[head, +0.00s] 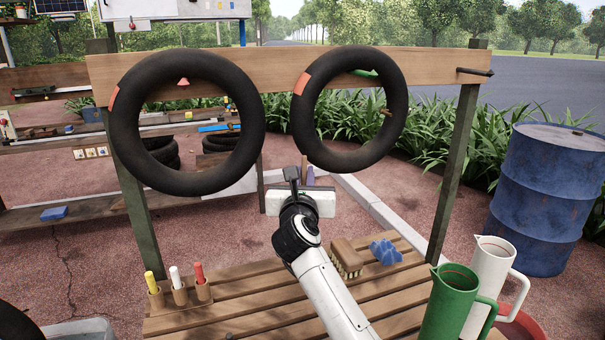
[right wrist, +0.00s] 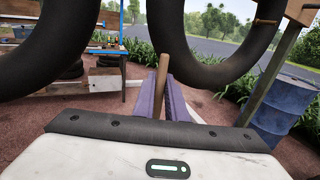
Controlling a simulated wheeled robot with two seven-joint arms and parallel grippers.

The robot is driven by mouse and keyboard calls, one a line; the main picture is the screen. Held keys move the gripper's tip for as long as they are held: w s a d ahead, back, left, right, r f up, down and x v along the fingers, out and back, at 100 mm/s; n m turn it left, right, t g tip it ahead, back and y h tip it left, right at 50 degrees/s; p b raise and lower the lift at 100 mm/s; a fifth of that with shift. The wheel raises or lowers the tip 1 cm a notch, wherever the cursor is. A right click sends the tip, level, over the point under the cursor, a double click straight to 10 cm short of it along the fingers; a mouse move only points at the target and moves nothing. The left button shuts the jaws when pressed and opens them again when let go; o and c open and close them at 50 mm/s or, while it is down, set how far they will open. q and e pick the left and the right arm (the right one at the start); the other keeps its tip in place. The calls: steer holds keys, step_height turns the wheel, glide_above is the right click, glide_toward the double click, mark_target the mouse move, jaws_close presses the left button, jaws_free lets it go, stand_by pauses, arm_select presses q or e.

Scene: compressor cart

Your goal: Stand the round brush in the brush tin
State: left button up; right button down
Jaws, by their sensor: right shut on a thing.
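My right gripper (head: 307,174) is raised above the slatted bench, in front of the gap between the two hanging tubes. In the right wrist view its purple fingers (right wrist: 163,98) are shut on a slim wooden handle (right wrist: 162,78), which sticks up between them. This looks like the round brush's handle; its head is hidden behind the gripper body. I cannot make out the brush tin in either view. My left gripper is not in view.
The slatted bench (head: 250,303) holds a wooden block brush (head: 346,257), a blue lumpy piece (head: 385,251) and coloured sticks in wooden holders (head: 180,292). A green jug (head: 449,305) and a white jug (head: 490,275) stand at right. Two black tubes (head: 348,161) hang from the beam. A blue drum (head: 543,200) stands beyond.

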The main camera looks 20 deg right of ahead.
step_height(320, 180, down, 3)
steer(key=shift+r+b, duration=0.15)
steer(key=shift+b, duration=0.9)
steer(key=shift+f+b, duration=1.45)
steer(key=shift+f, duration=0.15)
step_height(320, 180, down, 2)
steer(key=shift+b, duration=0.7)
step_height(320, 180, down, 2)
steer(key=shift+f+b, duration=0.1)
steer(key=shift+b, duration=0.55)
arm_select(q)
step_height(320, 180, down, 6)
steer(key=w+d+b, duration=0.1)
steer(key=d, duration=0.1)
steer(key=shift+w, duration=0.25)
arm_select(e)
steer(key=shift+f, duration=0.8)
